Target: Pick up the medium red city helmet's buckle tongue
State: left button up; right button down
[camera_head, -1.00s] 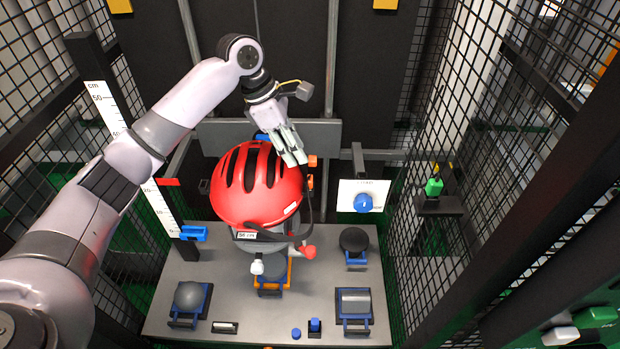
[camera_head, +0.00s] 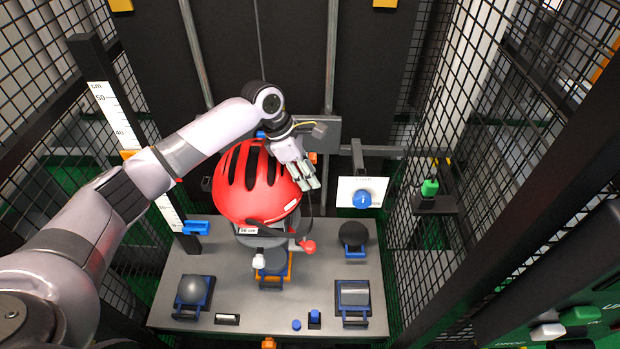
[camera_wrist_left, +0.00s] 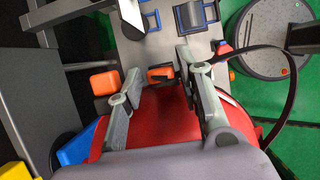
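The red helmet (camera_head: 240,190) sits on a grey headform above the grey base plate, with a "56 cm" label at its front rim. A black strap hangs at its right side and shows as a loop in the left wrist view (camera_wrist_left: 291,92). A small red piece (camera_head: 308,246) shows near the strap's lower end; I cannot tell if it is the buckle tongue. My left gripper (camera_head: 309,183) is beside the helmet's right side. In the left wrist view its fingers (camera_wrist_left: 158,70) are apart, with an orange block (camera_wrist_left: 160,74) seen between them. My right gripper is out of view.
The base plate (camera_head: 180,265) carries several blue-framed holders with dark and grey shapes. A ruled post (camera_head: 118,120) stands left. Mesh walls enclose both sides.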

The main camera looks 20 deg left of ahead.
pick_arm(q)
jog(key=c, duration=0.5)
